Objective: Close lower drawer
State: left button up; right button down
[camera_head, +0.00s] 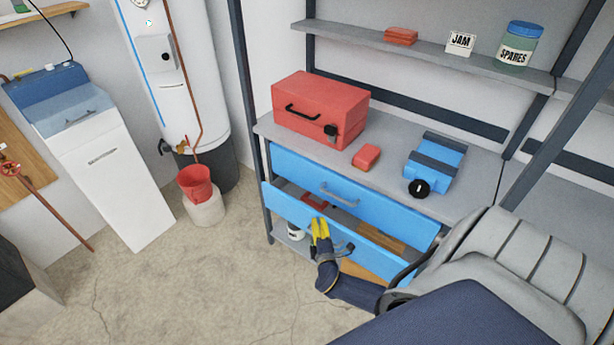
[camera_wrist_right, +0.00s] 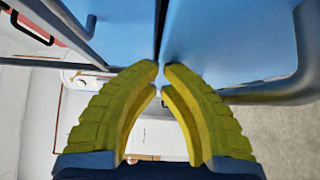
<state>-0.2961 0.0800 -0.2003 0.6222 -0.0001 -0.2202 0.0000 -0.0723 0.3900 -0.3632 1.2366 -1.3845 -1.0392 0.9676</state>
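The lower drawer (camera_head: 285,208) is blue and stands pulled out under the blue upper drawer (camera_head: 300,178) of the shelf unit. The upper drawer looks closed, with a grey handle. Inside the lower drawer are a red item (camera_head: 316,200) and a brown item (camera_head: 382,232). My right gripper (camera_head: 320,222), with yellow fingers, is at the lower drawer's front, near its top edge and left of its handle. In the right wrist view its fingertips (camera_wrist_right: 161,68) almost meet, with nothing seen between them. I cannot tell whether they touch the drawer. My left gripper is out of view.
A red toolbox (camera_head: 318,108), a red block (camera_head: 366,157) and a blue item with dark bands (camera_head: 436,165) stand on the worktop. The concrete floor (camera_head: 200,280) left of the drawer is clear.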

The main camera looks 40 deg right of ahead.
jog(key=d, duration=0.2)
jog(key=shift+w+d, duration=0.3)
jog(key=shift+d, duration=0.05)
